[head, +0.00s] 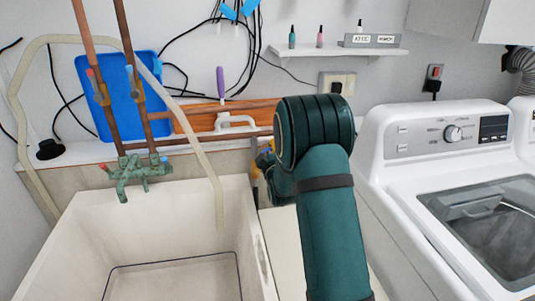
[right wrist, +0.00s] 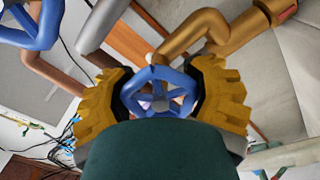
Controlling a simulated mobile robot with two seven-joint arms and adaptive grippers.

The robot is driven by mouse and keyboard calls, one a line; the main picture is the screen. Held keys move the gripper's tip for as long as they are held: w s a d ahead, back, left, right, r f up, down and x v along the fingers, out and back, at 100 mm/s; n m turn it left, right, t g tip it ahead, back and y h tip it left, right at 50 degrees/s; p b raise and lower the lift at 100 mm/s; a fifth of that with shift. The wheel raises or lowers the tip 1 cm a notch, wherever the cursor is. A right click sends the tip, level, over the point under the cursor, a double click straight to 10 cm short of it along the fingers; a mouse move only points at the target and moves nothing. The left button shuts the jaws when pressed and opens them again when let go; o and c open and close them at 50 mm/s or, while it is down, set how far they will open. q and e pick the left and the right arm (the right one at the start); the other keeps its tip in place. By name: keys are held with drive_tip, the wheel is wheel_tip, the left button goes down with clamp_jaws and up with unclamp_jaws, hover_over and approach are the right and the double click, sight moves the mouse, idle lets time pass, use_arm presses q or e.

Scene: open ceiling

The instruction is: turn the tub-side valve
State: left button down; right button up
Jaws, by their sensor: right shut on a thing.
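A blue valve handwheel (right wrist: 160,76) with spokes fills the middle of the right wrist view. It sits on a bronze-coloured pipe (right wrist: 210,32). My right gripper (right wrist: 160,95) is shut on the wheel, with one toothed yellow finger on each side of its rim. In the head view my green right arm hides most of the gripper and valve; only small blue and yellow parts show beside the tub's right side. The tub (head: 150,235) is pale and looks empty. My left gripper is not in view.
A greenish faucet (head: 135,180) stands at the tub's back edge, with a pale hose (head: 205,165) hanging into the tub. A white washing machine (head: 400,190) stands close on the right. Another blue handle (right wrist: 35,28) shows at the wrist view's upper left.

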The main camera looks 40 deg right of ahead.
drive_tip(key=n, duration=0.5)
drive_tip(key=shift+s+f, duration=0.1)
drive_tip(key=shift+f, duration=0.1)
drive_tip(key=shift+d, duration=0.1)
idle(0.5)
drive_tip(key=o, duration=1.3)
drive_tip(key=shift+s, duration=0.1)
drive_tip(key=shift+r, duration=0.15)
drive_tip(key=v, duration=1.2)
